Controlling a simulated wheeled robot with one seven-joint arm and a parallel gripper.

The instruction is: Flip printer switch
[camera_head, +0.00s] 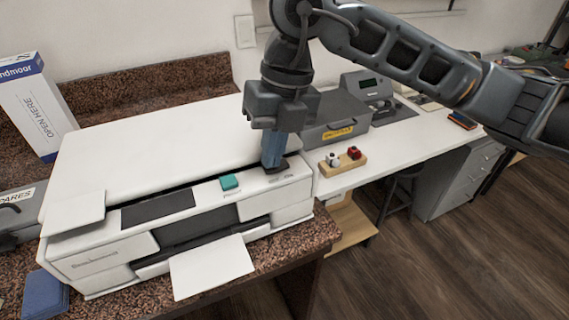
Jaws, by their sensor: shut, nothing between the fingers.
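A large white printer (160,150) stands on the brown granite counter, with a dark panel on its front top and a sheet of paper (212,266) sticking out of its front. A teal button or switch (229,182) sits on the printer's top front edge, right of the dark panel. My gripper (275,170) is shut and points down at the printer's front right corner, right of the teal piece and apart from it. Its tips meet or nearly meet the top surface there. Whatever lies directly under the tips is hidden.
Right of the printer, a white table holds a wooden block (342,164) with a white and a red knob, and a grey box (335,122) with a yellow label. A white carton (38,105) stands at left. A blue item (45,294) lies at front left.

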